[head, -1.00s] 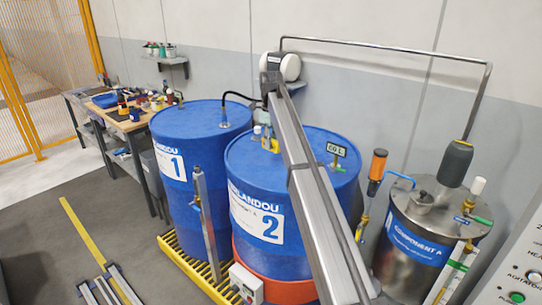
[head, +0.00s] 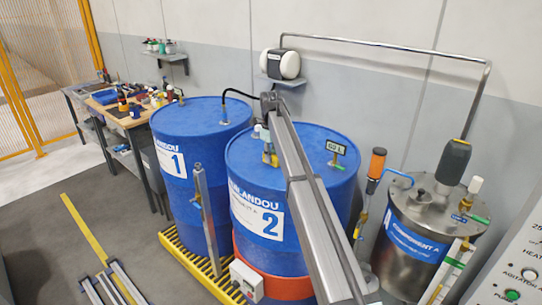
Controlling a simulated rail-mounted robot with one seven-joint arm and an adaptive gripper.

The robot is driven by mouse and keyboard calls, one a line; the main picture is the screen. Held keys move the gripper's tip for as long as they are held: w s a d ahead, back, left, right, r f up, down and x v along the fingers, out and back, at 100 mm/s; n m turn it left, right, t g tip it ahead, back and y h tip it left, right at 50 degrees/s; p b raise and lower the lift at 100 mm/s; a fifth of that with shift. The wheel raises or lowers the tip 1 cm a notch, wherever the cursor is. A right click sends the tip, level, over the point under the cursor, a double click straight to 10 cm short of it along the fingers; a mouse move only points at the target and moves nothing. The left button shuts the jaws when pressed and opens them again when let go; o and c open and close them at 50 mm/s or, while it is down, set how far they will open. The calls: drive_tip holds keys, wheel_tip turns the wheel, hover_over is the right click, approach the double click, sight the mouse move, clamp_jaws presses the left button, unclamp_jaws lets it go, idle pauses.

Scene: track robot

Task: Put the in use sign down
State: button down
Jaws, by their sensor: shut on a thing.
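I cannot make out an in use sign for certain. A small dark sign with a green edge and pale lettering (head: 336,148) stands on top of the blue drum marked 2 (head: 320,190), right of my arm. I cannot read it surely. My arm crosses in front of this drum, and its far end is above the drum's back left part. My gripper is hidden behind my arm, with anything it holds. Small white and yellowish parts (head: 267,152) show just left of my arm over the drum top; I cannot tell what they are.
The blue drum marked 1 (head: 190,145) stands left of drum 2. A cluttered workbench (head: 133,121) is farther left. A steel component A tank (head: 400,255) and an orange-topped tool (head: 376,165) stand at the right. A wall shelf (head: 283,80) is behind.

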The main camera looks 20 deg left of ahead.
drive_tip(key=c, duration=1)
unclamp_jaws()
drive_tip(key=shift+f, duration=0.1)
wheel_tip(320, 180, up, 12)
drive_tip(key=b, duration=0.2)
drive_tip(key=shift+b, duration=0.3)
